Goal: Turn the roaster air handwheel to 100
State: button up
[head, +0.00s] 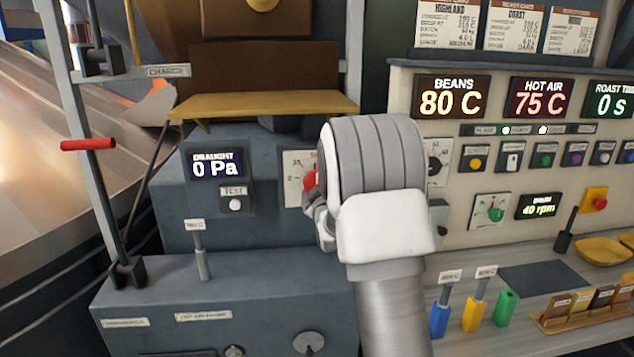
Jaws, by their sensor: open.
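A pale scale plate (296,168) with numbers is on the blue-grey housing, right of the draught display. A red part (309,181), probably the handwheel, shows in front of it. Most of this part and the plate's right side are hidden behind my arm, so its setting cannot be read. My gripper (318,222) is open, just below and beside the red part. My wrist hides much of the fingers, and I cannot tell whether they touch the red part. The draught display (217,168) reads 0 Pa.
A black knob with a scale (434,162) is right of my arm, on the control panel (460,215) with lit displays. A yellow-brown shelf (265,104) juts out above the plate. A lever with a red grip (88,144) stands at left. Colored tools (472,312) stand at lower right.

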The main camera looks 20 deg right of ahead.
jog(key=shift+w+d, duration=0.15)
jog(key=shift+w, duration=0.45)
jog(key=c, duration=1.1)
